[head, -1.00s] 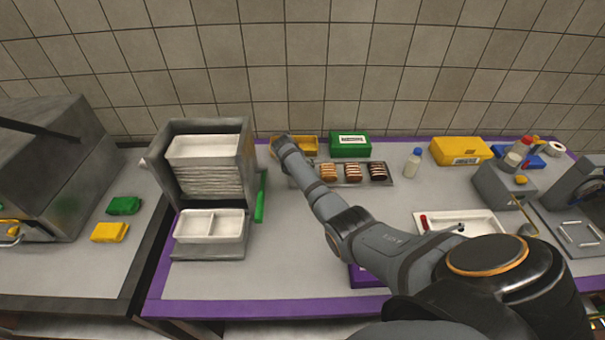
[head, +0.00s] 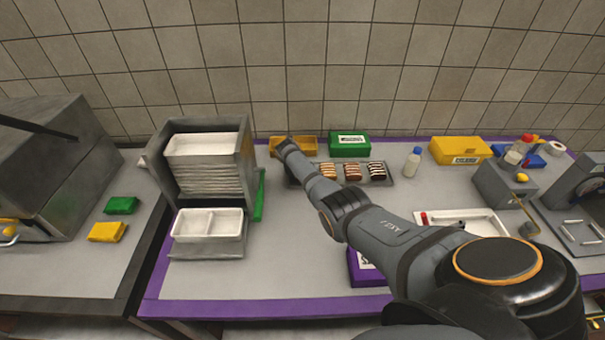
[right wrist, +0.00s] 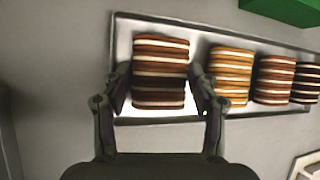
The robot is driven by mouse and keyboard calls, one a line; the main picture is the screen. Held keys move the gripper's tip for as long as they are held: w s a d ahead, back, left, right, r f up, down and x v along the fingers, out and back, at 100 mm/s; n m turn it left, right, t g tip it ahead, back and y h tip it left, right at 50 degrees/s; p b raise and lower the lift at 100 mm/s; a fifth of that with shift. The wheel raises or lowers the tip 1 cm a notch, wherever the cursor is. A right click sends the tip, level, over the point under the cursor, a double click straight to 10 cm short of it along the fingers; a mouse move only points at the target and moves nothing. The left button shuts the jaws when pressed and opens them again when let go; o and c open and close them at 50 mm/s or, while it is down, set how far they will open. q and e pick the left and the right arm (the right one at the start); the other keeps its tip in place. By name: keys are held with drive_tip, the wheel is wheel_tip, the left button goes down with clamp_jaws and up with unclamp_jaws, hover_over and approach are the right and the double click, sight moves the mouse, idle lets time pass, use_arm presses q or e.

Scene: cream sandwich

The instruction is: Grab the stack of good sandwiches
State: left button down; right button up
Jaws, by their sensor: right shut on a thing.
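Several cream sandwich stacks stand in a row on a metal tray (right wrist: 125,37), also partly seen in the head view (head: 402,168). The right wrist view shows a brown stack with white cream layers (right wrist: 160,70) at the left end. To its right are a golden stack (right wrist: 230,75), a reddish-brown stack (right wrist: 274,80) and a dark stack (right wrist: 306,84). My right gripper (right wrist: 160,86) is shut on the brown stack, one finger on each side. I cannot tell whether that stack is off the tray. In the head view, my right arm hides it and the gripper's fingers.
A green box (head: 349,145) and yellow bin (head: 283,153) stand behind the tray. A rack of white trays (head: 203,146) stands left, with a two-part tray (head: 209,224) in front.

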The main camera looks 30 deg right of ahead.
drive_tip(key=shift+s+f, duration=0.1)
drive_tip(key=shift+f, duration=0.05)
drive_tip(key=shift+c, duration=1.2)
drive_tip(key=shift+r, duration=0.4)
wheel_tip(320, 180, up, 3)
drive_tip(key=shift+f+p, duration=0.1)
drive_tip(key=shift+p, duration=0.8)
drive_tip(key=s+a+r, duration=0.7)
drive_tip(key=s+r, duration=0.2)
drive_tip(key=s, duration=0.2)
drive_tip(key=shift+s+r, duration=0.25)
drive_tip(key=shift+s, duration=0.15)
